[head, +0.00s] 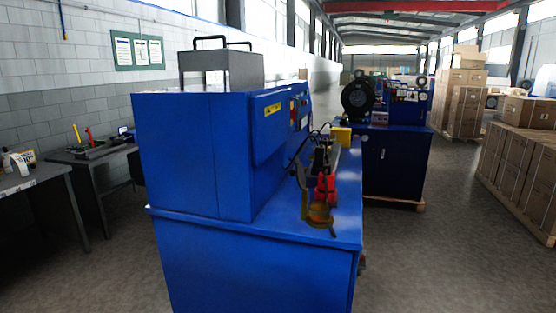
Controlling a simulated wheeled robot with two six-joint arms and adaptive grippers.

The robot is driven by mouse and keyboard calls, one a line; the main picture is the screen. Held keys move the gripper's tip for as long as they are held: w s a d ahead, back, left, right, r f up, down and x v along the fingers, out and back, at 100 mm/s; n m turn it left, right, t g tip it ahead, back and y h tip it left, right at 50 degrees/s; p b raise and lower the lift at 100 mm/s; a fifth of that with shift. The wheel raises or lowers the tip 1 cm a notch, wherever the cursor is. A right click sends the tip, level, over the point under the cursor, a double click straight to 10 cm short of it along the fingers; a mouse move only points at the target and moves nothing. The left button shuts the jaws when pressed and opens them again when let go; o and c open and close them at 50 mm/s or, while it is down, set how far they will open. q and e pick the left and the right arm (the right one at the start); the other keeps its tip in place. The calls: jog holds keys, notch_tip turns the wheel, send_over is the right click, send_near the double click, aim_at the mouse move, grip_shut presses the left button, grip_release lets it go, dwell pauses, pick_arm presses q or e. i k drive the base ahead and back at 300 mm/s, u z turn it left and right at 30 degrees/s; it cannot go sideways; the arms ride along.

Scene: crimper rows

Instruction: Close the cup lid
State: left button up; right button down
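I cannot make out a cup or a lid for certain. An amber, round, cup-like part (319,214) sits low on the ledge of a large blue machine (195,155), in the middle of the view. A red part (325,187) stands right behind it, and dark metal pieces lie around both. Whether any of these has a lid, open or shut, is too small to tell. Neither of my grippers is in view.
A second blue machine (398,150) stands behind on a pallet. Dark workbenches (95,155) with tools are at the left. Stacked cardboard boxes (520,170) line the right. The grey floor (450,250) is clear between the machines and the boxes.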

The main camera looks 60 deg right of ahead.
aim_at(300, 171)
jog(key=i, duration=1.45)
jog(key=z, duration=2)
